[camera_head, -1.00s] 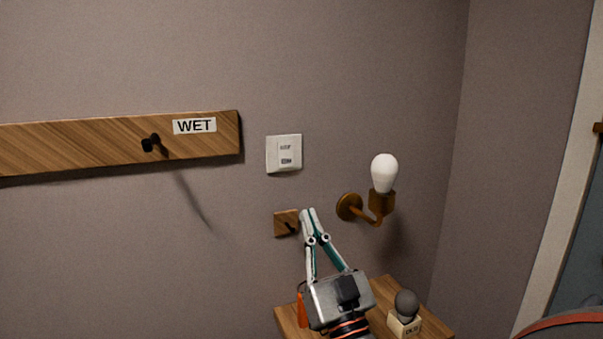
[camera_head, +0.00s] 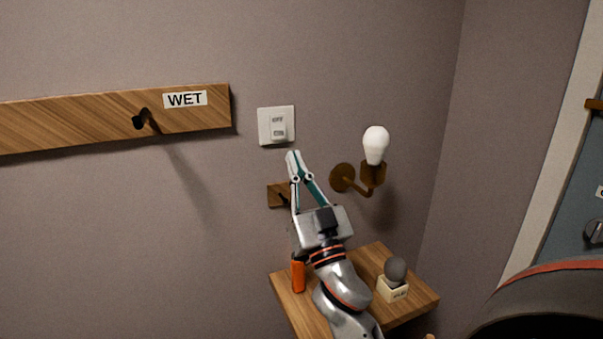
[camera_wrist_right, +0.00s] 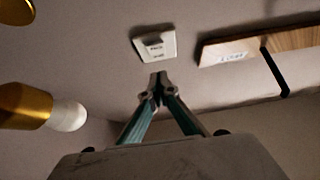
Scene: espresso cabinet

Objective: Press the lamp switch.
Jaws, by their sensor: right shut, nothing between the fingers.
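The lamp switch (camera_head: 277,125) is a white square wall plate with a small labelled rocker, on the wall right of the wooden rail. It also shows in the right wrist view (camera_wrist_right: 154,46), beyond the fingertips. The wall lamp (camera_head: 375,146), a white bulb on a brass arm, is right of the switch. My right gripper (camera_head: 293,155) is shut and empty, its fingertips pointing up just below the switch plate in the head view. In the right wrist view the closed fingertips (camera_wrist_right: 158,76) appear apart from the plate. My left gripper is not in view.
A wooden rail (camera_head: 90,122) with a dark peg and a WET label is at left. A small wooden wall hook (camera_head: 277,196) is behind my right gripper. A wooden table (camera_head: 412,300) below holds an orange object (camera_head: 298,276) and a grey ball on a labelled base (camera_head: 395,271).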

